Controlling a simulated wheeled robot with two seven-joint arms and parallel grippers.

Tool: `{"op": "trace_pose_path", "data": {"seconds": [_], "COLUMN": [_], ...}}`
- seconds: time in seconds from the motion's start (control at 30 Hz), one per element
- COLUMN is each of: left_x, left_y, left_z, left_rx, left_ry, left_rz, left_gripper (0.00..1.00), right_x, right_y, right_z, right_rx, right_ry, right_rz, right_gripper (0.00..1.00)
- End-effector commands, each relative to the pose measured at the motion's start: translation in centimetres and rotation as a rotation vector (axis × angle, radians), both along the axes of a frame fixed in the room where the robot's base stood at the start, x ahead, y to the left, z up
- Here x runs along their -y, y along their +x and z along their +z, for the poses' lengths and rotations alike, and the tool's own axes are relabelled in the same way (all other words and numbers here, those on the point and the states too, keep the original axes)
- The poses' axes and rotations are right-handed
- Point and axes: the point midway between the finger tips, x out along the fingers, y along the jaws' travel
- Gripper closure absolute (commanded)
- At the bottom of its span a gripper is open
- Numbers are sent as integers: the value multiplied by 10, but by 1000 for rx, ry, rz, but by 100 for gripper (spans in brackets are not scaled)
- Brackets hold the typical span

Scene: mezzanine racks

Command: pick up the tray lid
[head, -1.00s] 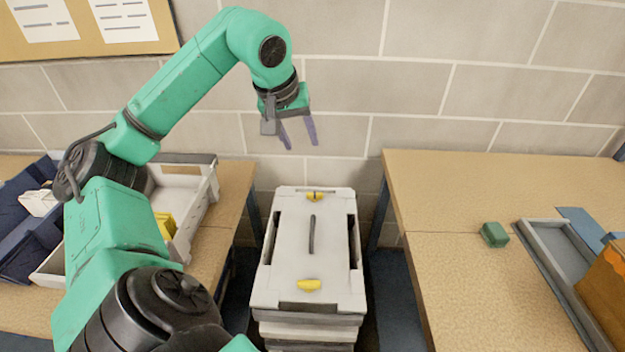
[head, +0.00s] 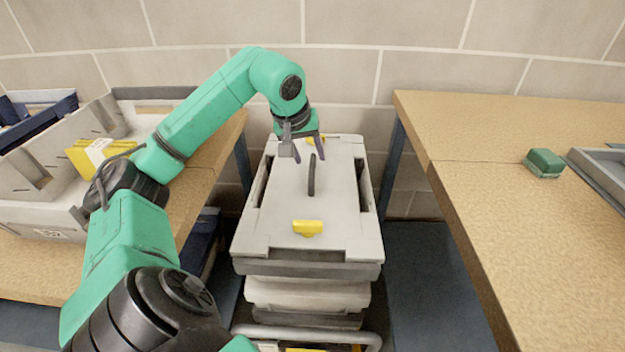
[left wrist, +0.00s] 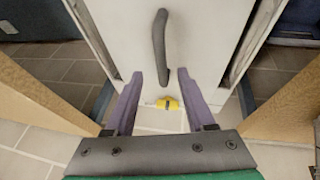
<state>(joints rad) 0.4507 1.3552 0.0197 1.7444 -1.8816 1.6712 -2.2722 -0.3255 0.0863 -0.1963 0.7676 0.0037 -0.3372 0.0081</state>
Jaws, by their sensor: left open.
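The tray lid (head: 280,205) is a pale grey panel with a dark bar handle (head: 311,175) in its middle and yellow clips at its near and far ends. It lies on top of a stack of grey trays (head: 305,292) between two benches. My left gripper (head: 309,160) is open and empty, over the far part of the lid beside the handle. In the left wrist view the handle (left wrist: 160,47) stands ahead of the two purple fingers, not between them, and a yellow clip (left wrist: 168,103) shows between the fingertips. My right gripper is out of view.
The left bench holds a grey crate (head: 40,212) with a yellow box (head: 88,158). The right bench (head: 465,200) has a small green block (head: 544,162) and a grey tray (head: 605,172). A brick wall (head: 345,65) stands behind.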

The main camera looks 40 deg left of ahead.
Motion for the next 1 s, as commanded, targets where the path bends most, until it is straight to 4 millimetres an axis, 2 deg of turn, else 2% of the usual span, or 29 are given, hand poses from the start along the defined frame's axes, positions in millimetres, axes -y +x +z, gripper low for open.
{"op": "trace_pose_path", "data": {"seconds": [0.33,0.57,0.6,0.73,1.0], "left_x": [-9,-11,-11,-10,-10], "left_y": [23,26,26,26,25], "left_z": [-50,-55,-55,-55,-55], "left_rx": [0,2,2,2,1], "left_ry": [-3,1,1,1,1], "left_rz": [1,0,0,0,0], "left_gripper": [45,45,49,99,100], "right_x": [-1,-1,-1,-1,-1], "right_y": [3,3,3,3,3], "right_z": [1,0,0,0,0], "right_rx": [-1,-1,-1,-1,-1], "right_ry": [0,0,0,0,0], "right_rz": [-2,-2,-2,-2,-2], "right_gripper": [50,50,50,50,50]}}
